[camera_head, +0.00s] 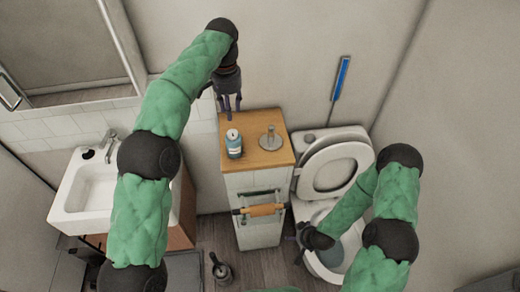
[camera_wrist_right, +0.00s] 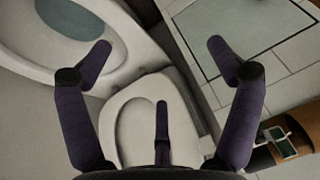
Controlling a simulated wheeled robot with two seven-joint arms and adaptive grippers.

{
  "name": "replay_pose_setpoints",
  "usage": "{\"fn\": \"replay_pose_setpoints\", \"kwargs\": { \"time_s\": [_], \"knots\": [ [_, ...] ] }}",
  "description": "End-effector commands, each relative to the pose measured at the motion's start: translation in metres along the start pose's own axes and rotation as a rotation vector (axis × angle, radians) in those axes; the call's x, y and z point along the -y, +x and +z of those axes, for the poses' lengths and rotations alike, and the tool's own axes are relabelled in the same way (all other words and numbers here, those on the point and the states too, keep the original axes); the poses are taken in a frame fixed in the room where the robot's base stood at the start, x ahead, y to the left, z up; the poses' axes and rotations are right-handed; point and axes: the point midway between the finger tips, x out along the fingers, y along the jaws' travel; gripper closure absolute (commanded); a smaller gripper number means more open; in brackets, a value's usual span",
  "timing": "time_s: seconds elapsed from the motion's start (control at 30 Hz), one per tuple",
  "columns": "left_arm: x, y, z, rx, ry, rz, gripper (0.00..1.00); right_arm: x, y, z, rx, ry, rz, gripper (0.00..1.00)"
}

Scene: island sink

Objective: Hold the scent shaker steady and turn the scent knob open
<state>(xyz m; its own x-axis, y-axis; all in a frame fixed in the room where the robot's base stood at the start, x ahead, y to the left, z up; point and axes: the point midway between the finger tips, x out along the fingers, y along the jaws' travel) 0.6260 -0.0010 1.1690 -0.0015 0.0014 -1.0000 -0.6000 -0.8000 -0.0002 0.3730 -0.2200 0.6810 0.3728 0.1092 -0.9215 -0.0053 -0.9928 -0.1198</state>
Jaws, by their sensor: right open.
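A small blue-grey bottle with a white label, likely the scent shaker (camera_head: 234,147), stands upright on the wooden top of a narrow cabinet in the head view. A small light cap shows on its top; I cannot tell whether this is the scent knob. My left gripper (camera_head: 230,105) hangs just behind and above the bottle, fingers pointing down and apart, with nothing between them. My right gripper (camera_head: 298,243) is low by the toilet, to the right of the cabinet front. Its spread, empty fingers show in the right wrist view (camera_wrist_right: 162,65). The bottle is not visible there.
A metal stand with a round base (camera_head: 271,139) shares the wooden cabinet top (camera_head: 265,161) with the bottle. A wooden-handled rail (camera_head: 262,210) sticks out of the cabinet front. The toilet (camera_head: 332,171) is at right, the white sink (camera_head: 68,203) at left.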

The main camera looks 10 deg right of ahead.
Motion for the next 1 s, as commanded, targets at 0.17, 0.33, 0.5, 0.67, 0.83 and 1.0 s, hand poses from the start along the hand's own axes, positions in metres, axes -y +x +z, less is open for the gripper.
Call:
{"fn": "replay_pose_setpoints", "kwargs": {
  "time_s": [0.17, 0.33, 0.5, 0.67, 0.83, 1.0],
  "knots": [
    [0.000, -0.001, 0.000, -0.001, 0.000, 0.000, 0.61, -0.033, -0.024, -0.081, -0.219, -0.064, 0.009, 0.09],
    [0.000, 0.000, 0.000, -0.001, 0.000, 0.000, 0.61, -0.057, -0.065, -0.153, -0.419, -0.143, 0.004, 0.09],
    [0.000, 0.000, 0.000, -0.001, 0.000, 0.000, 0.61, -0.068, -0.119, -0.221, -0.604, -0.245, -0.012, 0.09],
    [0.000, 0.000, 0.000, -0.001, 0.000, 0.000, 0.61, -0.051, -0.176, -0.278, -0.746, -0.339, -0.056, 0.09],
    [0.000, 0.000, 0.000, -0.001, 0.000, 0.000, 0.61, -0.010, -0.236, -0.325, -0.861, -0.430, -0.131, 0.09],
    [0.000, 0.000, 0.000, -0.001, 0.000, 0.000, 0.61, 0.066, -0.273, -0.336, -0.881, -0.508, -0.249, 0.09]
  ]
}}
